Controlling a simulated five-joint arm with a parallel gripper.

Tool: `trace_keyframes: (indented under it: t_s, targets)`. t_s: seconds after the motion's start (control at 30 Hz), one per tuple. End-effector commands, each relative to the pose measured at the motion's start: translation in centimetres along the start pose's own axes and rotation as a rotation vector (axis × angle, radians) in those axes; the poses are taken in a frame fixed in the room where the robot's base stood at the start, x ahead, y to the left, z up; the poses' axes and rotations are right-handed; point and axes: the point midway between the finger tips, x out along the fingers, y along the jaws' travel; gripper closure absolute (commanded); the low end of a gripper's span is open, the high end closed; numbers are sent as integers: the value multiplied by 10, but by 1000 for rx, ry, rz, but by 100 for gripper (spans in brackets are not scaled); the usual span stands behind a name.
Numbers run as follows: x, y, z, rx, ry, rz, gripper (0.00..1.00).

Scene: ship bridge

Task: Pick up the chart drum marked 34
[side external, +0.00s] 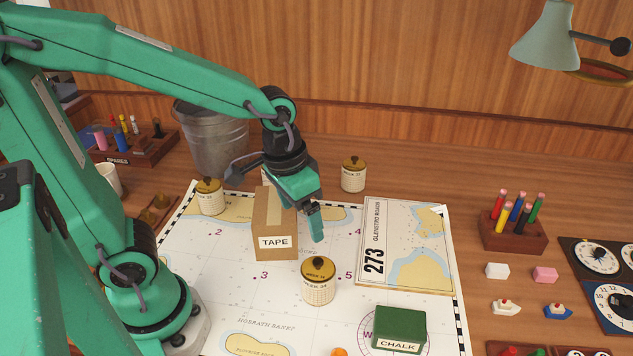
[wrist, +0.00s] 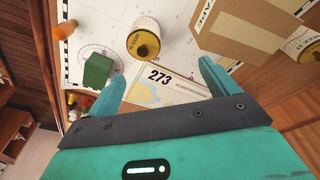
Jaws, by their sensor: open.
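A cream chart drum with a gold lid and black knob (side external: 318,287) stands upright on the chart in front of my gripper; its small label seems to read WEEK 34, but I cannot be sure. It also shows in the wrist view (wrist: 143,33), beyond the space between my fingers. My gripper (side external: 317,226) is open and empty, above the chart, behind the drum and right of the tape box; its two fingers show in the wrist view (wrist: 160,85). Similar drums stand at the left (side external: 210,198) and back right (side external: 353,176). Another is mostly hidden behind the tape box.
A cardboard TAPE box (side external: 275,225) stands left of my gripper. A flat chart folder marked 273 (side external: 410,250) lies right. A green CHALK box (side external: 400,325) is near the front. A metal bucket (side external: 210,140) stands at back left, and a pen block (side external: 513,235) at right.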

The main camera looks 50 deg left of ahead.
Motion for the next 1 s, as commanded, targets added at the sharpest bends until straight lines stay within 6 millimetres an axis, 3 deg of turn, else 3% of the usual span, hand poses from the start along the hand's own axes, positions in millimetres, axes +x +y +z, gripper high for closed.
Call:
trace_keyframes:
  t_s: [0.33,0.77,1.0]
  targets:
    - [50,27,-6,27,-146,-15,14]
    - [63,32,-6,31,-176,-21,14]
    - [80,32,-2,31,-178,-22,14]
